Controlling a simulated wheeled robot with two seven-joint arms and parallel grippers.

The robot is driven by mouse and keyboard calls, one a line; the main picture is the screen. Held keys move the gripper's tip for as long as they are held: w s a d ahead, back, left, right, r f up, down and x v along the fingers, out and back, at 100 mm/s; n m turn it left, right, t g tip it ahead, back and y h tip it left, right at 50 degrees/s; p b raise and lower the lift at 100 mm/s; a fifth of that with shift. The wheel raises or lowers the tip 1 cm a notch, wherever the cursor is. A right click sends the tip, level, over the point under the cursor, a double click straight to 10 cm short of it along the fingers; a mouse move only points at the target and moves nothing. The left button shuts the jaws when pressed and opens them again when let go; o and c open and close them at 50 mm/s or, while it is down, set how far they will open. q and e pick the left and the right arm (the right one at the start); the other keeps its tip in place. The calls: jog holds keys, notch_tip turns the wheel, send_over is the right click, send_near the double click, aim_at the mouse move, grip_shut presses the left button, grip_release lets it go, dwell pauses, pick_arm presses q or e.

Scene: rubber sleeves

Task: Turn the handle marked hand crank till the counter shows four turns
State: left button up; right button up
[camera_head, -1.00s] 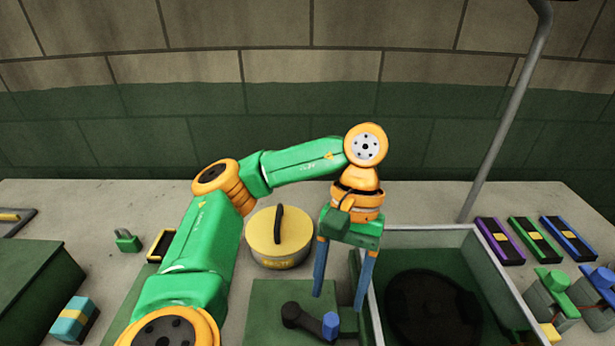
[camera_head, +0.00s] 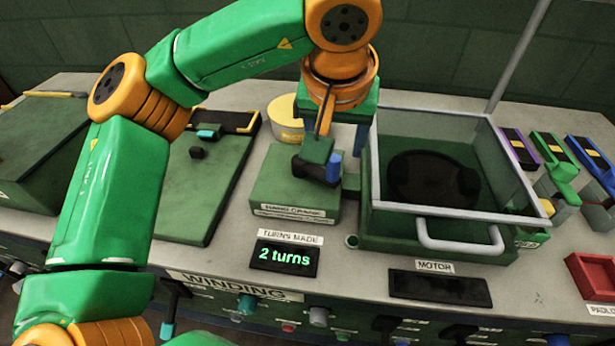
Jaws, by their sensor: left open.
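The hand crank is a dark arm (camera_head: 308,167) with an upright blue knob (camera_head: 334,168), on a green box (camera_head: 268,190) labelled HAND CRANK. The knob is at the right end of the arm. The counter (camera_head: 284,258), under a TURNS MADE label, reads "2 turns". My left gripper (camera_head: 338,145) points down over the crank, open, its fingers close to the knob. Whether a finger touches the knob I cannot tell, as the gripper partly overlaps the crank. My right gripper is not in view.
A glass-walled green box (camera_head: 385,222) with a front handle and a dark disc inside stands just right of the crank. A yellow-lidded pot (camera_head: 284,118) stands behind it. A green board (camera_head: 195,190) lies to the left. A dark MOTOR panel (camera_head: 440,288) is at front right.

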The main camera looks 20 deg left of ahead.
aim_at(334, 158)
pick_arm(q)
jog(key=x, duration=0.7)
jog(key=shift+w+a+r, duration=0.25)
jog(key=shift+w+a, duration=0.05)
jog(key=shift+w, duration=0.1)
jog(key=shift+f, duration=0.25)
jog(key=shift+d, duration=0.15)
grip_shut()
dwell(0.4)
